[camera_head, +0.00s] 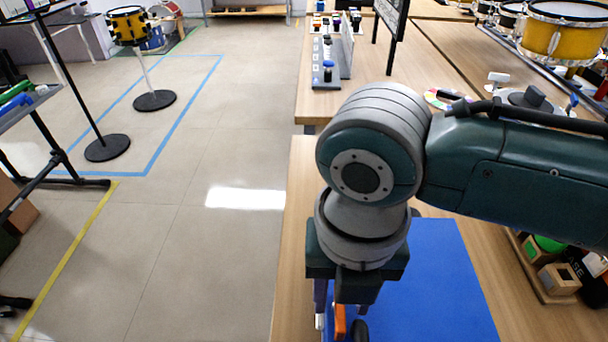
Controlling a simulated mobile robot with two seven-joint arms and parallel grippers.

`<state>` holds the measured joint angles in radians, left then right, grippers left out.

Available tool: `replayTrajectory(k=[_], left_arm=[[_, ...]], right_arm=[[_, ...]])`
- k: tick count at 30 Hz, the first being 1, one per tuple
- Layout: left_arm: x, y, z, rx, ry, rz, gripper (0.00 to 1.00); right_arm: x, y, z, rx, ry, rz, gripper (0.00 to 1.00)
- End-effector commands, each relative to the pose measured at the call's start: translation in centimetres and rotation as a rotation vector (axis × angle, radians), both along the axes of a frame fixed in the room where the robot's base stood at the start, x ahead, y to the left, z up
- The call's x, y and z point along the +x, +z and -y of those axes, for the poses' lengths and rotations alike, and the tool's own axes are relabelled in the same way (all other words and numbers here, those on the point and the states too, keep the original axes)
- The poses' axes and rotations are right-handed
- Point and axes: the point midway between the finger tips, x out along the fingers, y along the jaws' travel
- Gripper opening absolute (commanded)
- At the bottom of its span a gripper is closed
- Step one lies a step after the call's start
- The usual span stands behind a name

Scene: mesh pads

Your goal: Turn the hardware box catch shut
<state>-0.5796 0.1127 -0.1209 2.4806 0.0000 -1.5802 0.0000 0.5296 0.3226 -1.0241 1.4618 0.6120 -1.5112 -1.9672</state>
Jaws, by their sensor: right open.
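My right gripper (343,312) comes down from the right arm over the near left part of the blue mat (440,290). It is open, with its fingers pointing down and partly cut off by the bottom edge. An orange part (340,322) shows at the fingers, with blue and black parts beside it. These may belong to the hardware box, but most of it is hidden by my wrist or out of frame. I cannot make out the catch or whether the gripper touches anything. My left gripper is not in view.
The mat lies on a wooden table (297,230) with its left edge beside open floor. A wooden tray (550,290) with small blocks sits at the right. A grey panel with knobs (327,75) stands farther back, and yellow drums (560,38) are at the far right.

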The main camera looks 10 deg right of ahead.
Motion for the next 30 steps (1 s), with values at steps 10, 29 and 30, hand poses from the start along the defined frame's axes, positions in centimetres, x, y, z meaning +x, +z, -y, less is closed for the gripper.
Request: replayTrajectory(k=[10, 29, 30], left_arm=[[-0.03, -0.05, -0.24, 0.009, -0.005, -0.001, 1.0], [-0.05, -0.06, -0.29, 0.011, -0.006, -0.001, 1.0], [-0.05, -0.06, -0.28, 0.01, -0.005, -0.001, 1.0]], right_arm=[[0.01, -0.15, 0.0, 0.0, 0.0, 0.001, 0.36], [0.03, -0.12, 0.02, 0.0, -0.001, 0.001, 0.0], [0.03, -0.12, 0.02, 0.0, -0.001, 0.001, 0.0]])
